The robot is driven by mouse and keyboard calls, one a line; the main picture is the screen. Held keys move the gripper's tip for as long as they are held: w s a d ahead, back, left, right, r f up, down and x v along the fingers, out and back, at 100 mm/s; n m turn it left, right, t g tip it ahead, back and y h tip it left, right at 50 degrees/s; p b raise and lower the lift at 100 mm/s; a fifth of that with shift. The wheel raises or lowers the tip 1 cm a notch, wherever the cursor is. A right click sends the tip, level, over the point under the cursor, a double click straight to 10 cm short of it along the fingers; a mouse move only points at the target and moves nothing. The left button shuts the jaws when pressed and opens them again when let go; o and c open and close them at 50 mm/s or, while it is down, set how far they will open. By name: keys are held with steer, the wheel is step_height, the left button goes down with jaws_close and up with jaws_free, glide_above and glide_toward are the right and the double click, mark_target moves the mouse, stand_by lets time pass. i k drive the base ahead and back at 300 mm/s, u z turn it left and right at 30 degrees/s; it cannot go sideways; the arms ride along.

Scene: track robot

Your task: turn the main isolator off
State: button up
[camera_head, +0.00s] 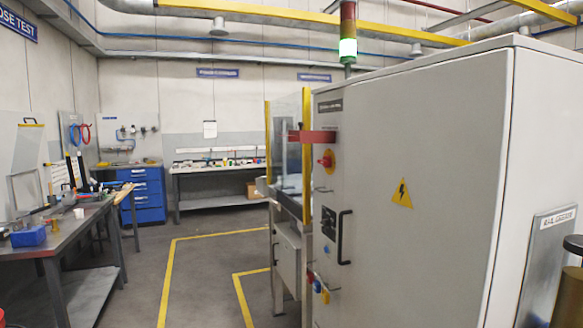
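The main isolator looks to be the red rotary knob (326,161) on a yellow plate, on the narrow side of the large grey cabinet (430,170). I see it at a steep angle, so its setting cannot be read. A red bar or band (314,136) sits just above it. A stack light (348,48) above the cabinet glows green, with red over it. My gripper is not in view.
The cabinet's big face fills the right side. A black handle (344,237) and small coloured fittings (318,285) are below the knob. A workbench (60,235) stands left, and a blue drawer unit (141,196) behind. Yellow-lined floor (205,270) between is clear.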

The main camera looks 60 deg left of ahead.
mark_target(326, 162)
steer(key=u, duration=2)
steer(key=k, duration=0.55)
steer(key=u, duration=0.75)
steer(key=i, duration=1.85)
steer(key=z, duration=0.2)
